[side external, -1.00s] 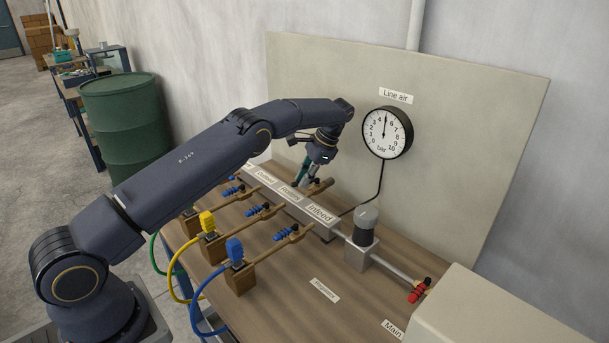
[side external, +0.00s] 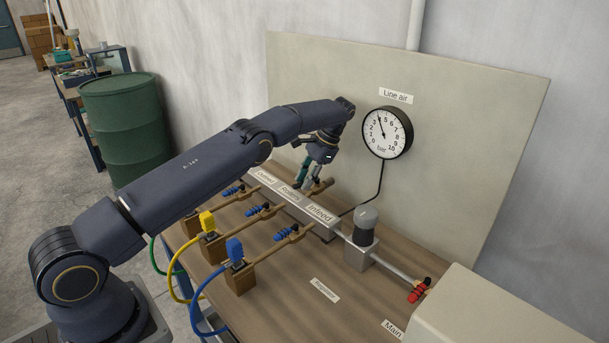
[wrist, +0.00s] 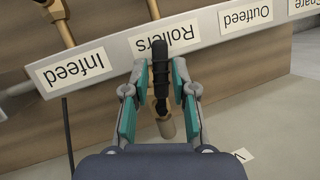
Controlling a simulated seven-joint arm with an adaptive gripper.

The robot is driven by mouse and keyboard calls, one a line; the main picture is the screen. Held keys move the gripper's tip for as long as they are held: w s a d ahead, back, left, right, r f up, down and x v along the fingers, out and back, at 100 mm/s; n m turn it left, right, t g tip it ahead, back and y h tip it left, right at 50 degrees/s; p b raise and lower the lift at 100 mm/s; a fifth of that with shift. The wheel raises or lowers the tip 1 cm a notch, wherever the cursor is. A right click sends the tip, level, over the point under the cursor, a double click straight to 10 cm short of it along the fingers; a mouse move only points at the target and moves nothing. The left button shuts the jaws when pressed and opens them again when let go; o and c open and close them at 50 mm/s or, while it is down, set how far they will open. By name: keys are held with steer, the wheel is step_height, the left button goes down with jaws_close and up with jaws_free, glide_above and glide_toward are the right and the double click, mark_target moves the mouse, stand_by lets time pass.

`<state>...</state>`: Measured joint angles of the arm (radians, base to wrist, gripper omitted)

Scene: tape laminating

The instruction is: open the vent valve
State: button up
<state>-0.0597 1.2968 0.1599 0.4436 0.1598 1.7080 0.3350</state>
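The vent valve appears to be the brass valve with a black lever (wrist: 160,70) behind the manifold rail; its brass end (wrist: 166,128) shows between my fingers. In the wrist view the lever lies lengthwise, roughly in line with the brass body. My gripper (wrist: 161,64) has its teal-padded fingers on both sides of the lever, with visible gaps. In the side view my gripper (side external: 302,184) is low over the brass valve (side external: 320,187), and its fingers hide the lever. The line air gauge (side external: 387,133) reads about 4 bar.
The manifold rail (side external: 336,236) carries labels including Infeed and Rollers. Blue-handled valves (side external: 284,234) branch off its front side. The regulator (side external: 364,235) and red main handle (side external: 419,290) stand to the right. The backboard (side external: 480,140) rises close behind my gripper.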

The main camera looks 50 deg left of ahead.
steer(key=shift+o, duration=1)
